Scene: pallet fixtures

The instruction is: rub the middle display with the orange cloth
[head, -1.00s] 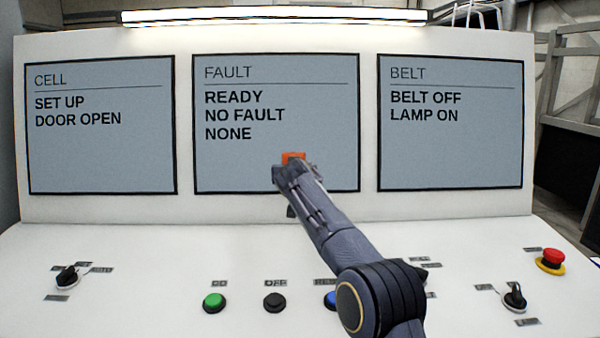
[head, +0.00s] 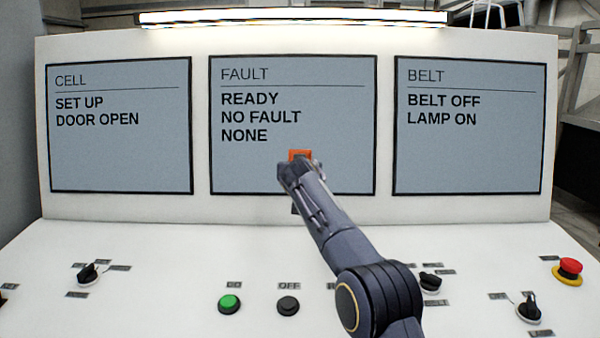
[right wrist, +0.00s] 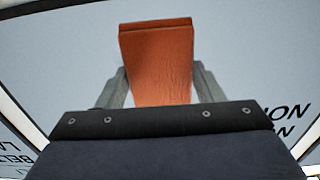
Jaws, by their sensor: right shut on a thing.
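The middle display (head: 240,175) is a grey-blue screen headed FAULT, reading READY, NO FAULT, NONE. My right gripper (head: 298,168) is in front of its lower middle, shut on the orange cloth (head: 300,154). In the right wrist view the cloth (right wrist: 158,65) looks like a stiff folded pad between the two grey fingers, with the grey screen behind it. I cannot tell whether the cloth touches the screen. My right arm hides part of the display's lower edge. My left gripper is not in view.
The CELL display (head: 120,160) is to the left and the BELT display (head: 470,160) to the right. The sloping desk below carries a green button (head: 229,303), a black button (head: 288,304), several black knobs (head: 529,308) and a red stop button (head: 569,267).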

